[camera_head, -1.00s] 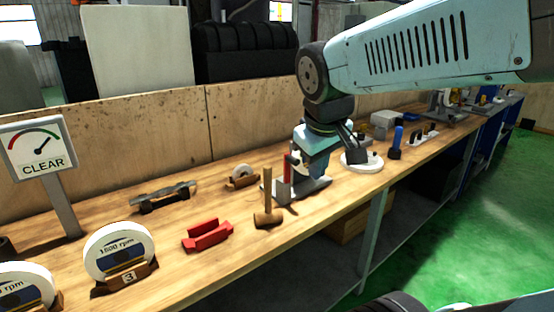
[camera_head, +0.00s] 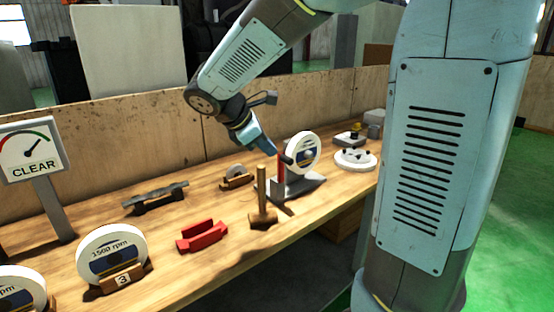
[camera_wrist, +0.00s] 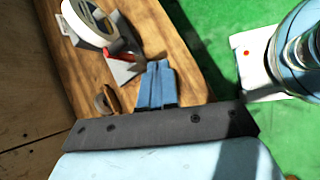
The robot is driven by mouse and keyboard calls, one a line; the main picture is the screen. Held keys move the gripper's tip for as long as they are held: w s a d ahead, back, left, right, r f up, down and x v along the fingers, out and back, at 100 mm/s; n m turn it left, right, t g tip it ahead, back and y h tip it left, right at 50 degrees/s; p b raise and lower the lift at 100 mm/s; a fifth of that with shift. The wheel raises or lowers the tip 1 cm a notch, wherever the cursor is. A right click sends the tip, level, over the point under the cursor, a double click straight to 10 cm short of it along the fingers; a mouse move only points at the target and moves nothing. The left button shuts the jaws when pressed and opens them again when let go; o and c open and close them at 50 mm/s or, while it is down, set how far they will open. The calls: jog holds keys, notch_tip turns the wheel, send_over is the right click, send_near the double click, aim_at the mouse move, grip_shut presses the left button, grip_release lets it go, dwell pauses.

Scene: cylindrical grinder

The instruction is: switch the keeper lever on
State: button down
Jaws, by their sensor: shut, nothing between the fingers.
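A red lever (camera_head: 281,172) stands upright on the grey grinder stand (camera_head: 300,188); I take it for the keeper lever. In the wrist view a red part (camera_wrist: 124,55) shows on the grey stand (camera_wrist: 122,70). A white wheel (camera_head: 303,145) with a blue label sits at the stand, just right of the lever. My gripper (camera_head: 275,150) is close to the lever's top, on its upper left; whether it touches cannot be told. In the wrist view my blue fingers (camera_wrist: 158,63) lie together, shut and empty, beside the stand.
A wooden mallet (camera_head: 262,205) stands close in front of the stand. A red block (camera_head: 201,236), a small wheel on a holder (camera_head: 236,177) and a dark tool (camera_head: 155,196) lie left of it. A white round plate (camera_head: 355,159) is to the right. The wooden back wall (camera_head: 110,135) runs behind.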

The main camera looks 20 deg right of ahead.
jog(key=w+a+f+n+t+h, duration=0.1)
jog(key=w+a+f+n+h, duration=0.1)
jog(key=w+a+n, duration=0.2)
jog(key=w+n, duration=0.1)
jog(key=w, duration=0.2)
jog(key=shift+a+f, duration=0.25)
jog(key=shift+a, duration=0.1)
jog(key=shift+d, duration=0.1)
send_near(281, 168)
jog(key=s+d, duration=0.2)
jog(key=d, duration=0.1)
jog(key=shift+w+d+f, duration=0.25)
jog(key=shift+w+d, duration=0.3)
jog(key=shift+d, duration=0.3)
jog(key=shift+w, duration=0.1)
